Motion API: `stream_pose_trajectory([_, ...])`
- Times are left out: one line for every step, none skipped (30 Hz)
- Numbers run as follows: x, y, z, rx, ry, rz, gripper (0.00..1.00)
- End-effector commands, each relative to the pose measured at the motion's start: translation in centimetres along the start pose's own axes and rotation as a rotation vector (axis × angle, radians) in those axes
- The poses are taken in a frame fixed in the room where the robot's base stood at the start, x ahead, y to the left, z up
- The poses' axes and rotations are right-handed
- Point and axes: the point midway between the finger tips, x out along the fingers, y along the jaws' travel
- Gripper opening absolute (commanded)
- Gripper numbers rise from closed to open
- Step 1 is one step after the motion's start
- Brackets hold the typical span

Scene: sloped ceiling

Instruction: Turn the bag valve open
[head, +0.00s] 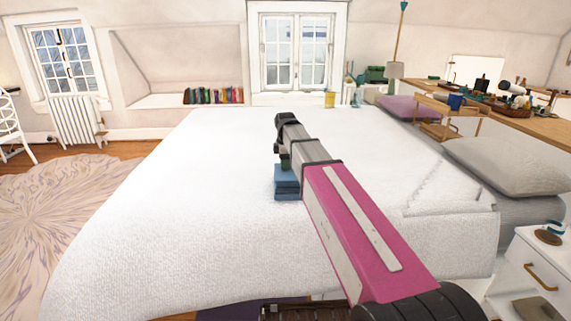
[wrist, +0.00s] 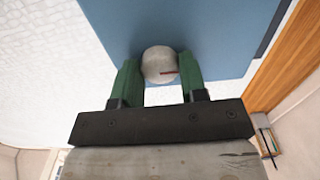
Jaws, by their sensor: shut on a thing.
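The bag (head: 288,188) is a blue block shape on the white bed, partly hidden by my arm in the head view. In the wrist view the blue bag (wrist: 225,35) fills the upper middle. Its valve is a round grey knob (wrist: 157,57) with a small dark reddish mark on its right side. My gripper (wrist: 159,74) has green fingers, one on each side of the valve, shut on it. In the head view my gripper (head: 284,160) is at the top of the bag, and the valve is hidden there.
The white bed (head: 190,200) is broad and clear around the bag. A grey pillow (head: 510,167) lies at right. A white nightstand (head: 535,265) stands at the lower right, and a wooden tray table (head: 447,110) stands behind the pillow. A rug (head: 60,225) covers the left floor.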

Motion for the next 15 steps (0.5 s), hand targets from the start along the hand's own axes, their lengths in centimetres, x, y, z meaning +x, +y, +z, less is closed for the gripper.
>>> stream_pose_trajectory([0.0, 0.03, 0.07, 0.0, -0.002, 0.001, 0.16])
stream_pose_trajectory([0.0, 0.03, 0.07, 0.0, -0.002, 0.001, 0.16])
stream_pose_trajectory([0.0, 0.03, 0.07, 0.0, -0.002, 0.001, 0.16])
stream_pose_trajectory([0.01, 0.03, 0.06, 0.0, -0.002, 0.001, 0.16])
stream_pose_trajectory([0.01, 0.03, 0.06, 0.0, -0.002, 0.001, 0.16])
stream_pose_trajectory([0.0, 0.03, 0.06, 0.0, -0.002, 0.001, 0.49])
stream_pose_trajectory([0.0, 0.03, 0.05, 0.0, -0.002, 0.001, 0.59])
stream_pose_trajectory([0.0, 0.03, 0.05, 0.0, -0.001, 0.001, 0.65])
stream_pose_trajectory([0.0, 0.03, 0.04, 0.0, -0.001, 0.001, 0.65])
stream_pose_trajectory([0.0, 0.03, 0.03, 0.0, -0.001, 0.001, 0.65])
stream_pose_trajectory([0.0, 0.03, 0.03, 0.0, -0.001, 0.001, 0.65])
stream_pose_trajectory([0.0, 0.03, 0.02, 0.0, -0.001, 0.0, 0.65])
stream_pose_trajectory([0.0, 0.02, 0.02, 0.0, -0.001, 0.0, 0.65])
stream_pose_trajectory([0.0, 0.02, 0.01, 0.001, 0.0, 0.0, 0.65])
stream_pose_trajectory([-0.01, 0.02, 0.01, 0.001, 0.0, 0.0, 0.65])
